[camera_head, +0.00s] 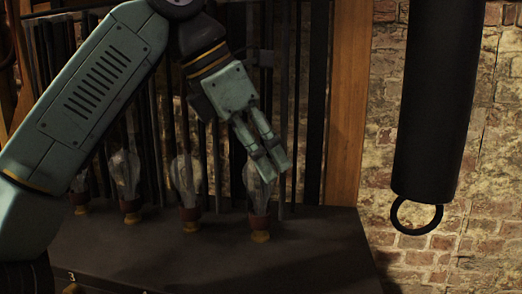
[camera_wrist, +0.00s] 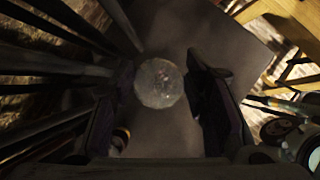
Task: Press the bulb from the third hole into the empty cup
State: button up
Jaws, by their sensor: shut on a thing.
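My gripper (camera_head: 272,162) points down at the rightmost glass bulb (camera_head: 259,188), with its fingers at the upper part of the glass. In the wrist view the bulb (camera_wrist: 160,83) is a round clear shape between the two fingers. The gripper is shut on it. Below the glass are a red-brown collar (camera_head: 260,222) and a brass-coloured foot (camera_head: 260,237) at the dark top surface. The bulb looks nearly upright. I cannot tell how deep it sits in the collar, and the fingers hide part of the glass.
More bulbs stand in a row to the left, including one nearby (camera_head: 187,178) and another (camera_head: 125,175). The dark box top (camera_head: 325,235) is bare at the right. Dark vertical rods rise behind the row. A black cylinder with a ring (camera_head: 425,110) hangs at the right.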

jog(key=shift+f, duration=0.2)
dwell(0.5)
jog(key=o, duration=1)
jog(key=shift+o, duration=0.2)
